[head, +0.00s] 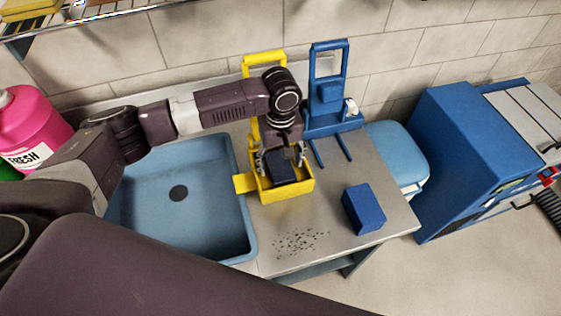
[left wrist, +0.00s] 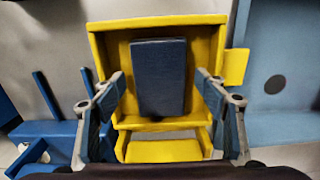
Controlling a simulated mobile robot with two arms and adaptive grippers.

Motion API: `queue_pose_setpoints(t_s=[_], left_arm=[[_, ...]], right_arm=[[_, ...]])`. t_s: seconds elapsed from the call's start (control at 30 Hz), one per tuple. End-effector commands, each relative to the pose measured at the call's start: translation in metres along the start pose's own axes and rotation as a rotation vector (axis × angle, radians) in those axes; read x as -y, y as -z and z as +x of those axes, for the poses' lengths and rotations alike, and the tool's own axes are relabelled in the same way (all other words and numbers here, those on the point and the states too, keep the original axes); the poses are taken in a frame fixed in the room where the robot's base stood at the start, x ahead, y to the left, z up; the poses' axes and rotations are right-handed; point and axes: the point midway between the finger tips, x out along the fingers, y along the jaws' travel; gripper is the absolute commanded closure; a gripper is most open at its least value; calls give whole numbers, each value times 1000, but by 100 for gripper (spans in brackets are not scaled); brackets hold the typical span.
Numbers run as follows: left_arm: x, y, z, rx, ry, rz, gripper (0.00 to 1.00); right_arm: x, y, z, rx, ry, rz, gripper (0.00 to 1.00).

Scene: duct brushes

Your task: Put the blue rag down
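A dark blue, block-shaped piece, which looks like the folded blue rag (head: 281,174), sits inside a yellow open-topped holder (head: 290,192) on the counter. My left gripper (head: 281,160) points down over it. In the left wrist view the dark blue piece (left wrist: 158,80) lies between the fingers of my left gripper (left wrist: 160,78), with a gap on each side. The fingers are open and hold nothing. Another blue block (head: 363,209) stands on the bare counter to the right; I cannot tell its material. My right gripper is not in view.
A blue sink (head: 180,225) is left of the yellow holder. A blue stand (head: 328,115) is behind to the right. Dark specks (head: 300,241) lie on the front counter. A pink bottle (head: 32,130) is far left, a blue machine (head: 470,150) right.

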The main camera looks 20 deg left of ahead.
Motion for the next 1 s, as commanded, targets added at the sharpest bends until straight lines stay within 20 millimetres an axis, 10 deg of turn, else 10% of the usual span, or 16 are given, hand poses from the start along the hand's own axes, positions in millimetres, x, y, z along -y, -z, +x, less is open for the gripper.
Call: queue_pose_setpoints(t_s=[0.27,1.0], left_arm=[[-1,0,-7,-1,-3,-1,34],[0,0,-122,1,0,-1,34]], right_arm=[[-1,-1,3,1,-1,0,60],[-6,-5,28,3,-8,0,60]])
